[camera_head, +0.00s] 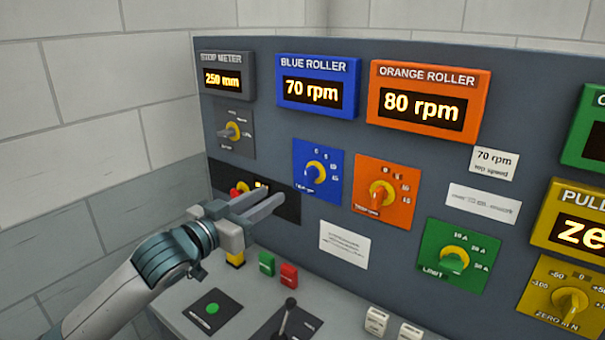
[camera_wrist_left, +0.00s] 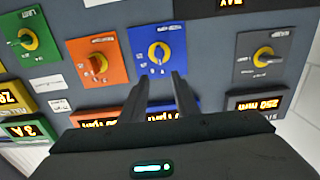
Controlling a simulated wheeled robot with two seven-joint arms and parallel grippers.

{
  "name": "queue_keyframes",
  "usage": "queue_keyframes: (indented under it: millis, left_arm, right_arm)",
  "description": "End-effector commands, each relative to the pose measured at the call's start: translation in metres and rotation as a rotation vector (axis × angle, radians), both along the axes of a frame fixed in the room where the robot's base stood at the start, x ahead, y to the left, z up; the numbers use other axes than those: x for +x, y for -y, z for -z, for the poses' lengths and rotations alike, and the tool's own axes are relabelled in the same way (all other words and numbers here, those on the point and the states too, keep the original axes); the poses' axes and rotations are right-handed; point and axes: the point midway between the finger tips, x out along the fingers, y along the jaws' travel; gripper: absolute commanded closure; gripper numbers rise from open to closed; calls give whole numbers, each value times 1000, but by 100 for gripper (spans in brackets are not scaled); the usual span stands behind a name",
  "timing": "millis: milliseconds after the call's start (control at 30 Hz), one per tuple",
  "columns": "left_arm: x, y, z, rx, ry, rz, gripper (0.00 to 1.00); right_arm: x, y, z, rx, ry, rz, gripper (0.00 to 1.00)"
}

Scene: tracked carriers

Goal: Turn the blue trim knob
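The blue trim knob is a yellow round knob (camera_head: 316,172) on a blue plate (camera_head: 330,155) in the middle left of the panel, below the blue display reading 70 rpm. In the left wrist view the knob (camera_wrist_left: 159,53) appears upside down, just beyond the fingertips. My left gripper (camera_head: 276,193) is left of and below the blue plate in the head view, apart from the knob. Its two fingers (camera_wrist_left: 159,78) are spread with nothing between them. My right gripper is in neither view.
An orange plate with a knob (camera_head: 380,196) is right of the blue one; a grey plate with a knob (camera_head: 233,131) is left. Green (camera_head: 455,259) and yellow (camera_head: 570,303) knobs are lower right. A black lever (camera_head: 287,312) and push buttons stand on the desk below.

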Motion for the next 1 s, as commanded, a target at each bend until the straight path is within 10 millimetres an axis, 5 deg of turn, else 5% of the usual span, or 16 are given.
queue_keyframes:
  millis: [600,1000]
  left_arm:
    - [87,64,-3,1,-1,1,72]
    - [108,79,0,1,0,0,72]
  right_arm:
    - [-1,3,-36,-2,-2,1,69]
    - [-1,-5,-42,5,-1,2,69]
